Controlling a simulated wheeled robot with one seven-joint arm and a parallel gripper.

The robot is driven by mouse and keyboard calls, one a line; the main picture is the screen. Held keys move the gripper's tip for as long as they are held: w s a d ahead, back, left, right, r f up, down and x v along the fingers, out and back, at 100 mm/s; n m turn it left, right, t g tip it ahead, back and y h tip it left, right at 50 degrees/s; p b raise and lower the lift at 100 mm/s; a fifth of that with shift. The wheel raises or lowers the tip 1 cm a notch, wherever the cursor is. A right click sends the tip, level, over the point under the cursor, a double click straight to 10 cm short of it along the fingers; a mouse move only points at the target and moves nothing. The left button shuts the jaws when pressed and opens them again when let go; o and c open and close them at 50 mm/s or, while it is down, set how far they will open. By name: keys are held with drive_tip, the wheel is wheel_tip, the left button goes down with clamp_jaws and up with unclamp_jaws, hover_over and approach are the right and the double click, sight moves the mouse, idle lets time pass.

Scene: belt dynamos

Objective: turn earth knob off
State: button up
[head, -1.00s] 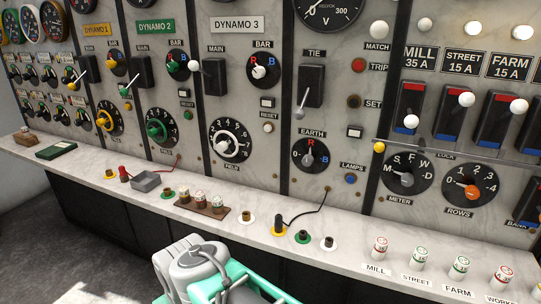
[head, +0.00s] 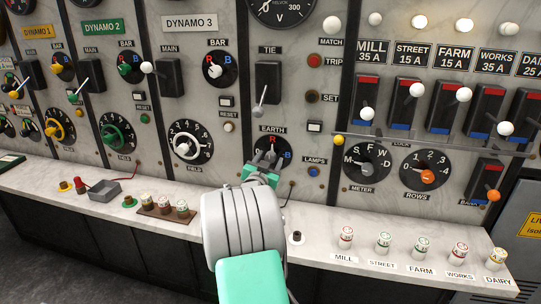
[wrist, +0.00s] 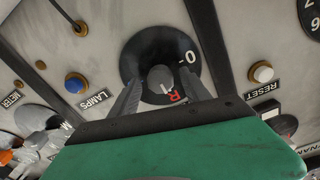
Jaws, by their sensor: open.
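The earth knob (wrist: 160,79) is a small grey knob on a round black dial marked 0, R and B. In the wrist view it sits between the two fingers of my gripper (wrist: 164,92), which are spread apart on either side of it. Contact with the knob cannot be made out. In the head view my gripper (head: 267,160) is up at the earth dial (head: 284,149), below the EARTH label, and hides much of it. The knob's pointer seems to be near the red R, but its exact setting is hard to tell.
The tie lever (head: 264,95) is above the earth dial. The blue lamps button (head: 314,171) and the meter dial (head: 366,164) are to its right. A marble shelf (head: 330,250) below carries labelled plugs (head: 346,237) and a row of fuses (head: 165,206).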

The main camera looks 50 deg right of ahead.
drive_tip(key=shift+x, duration=1.05)
clamp_jaws()
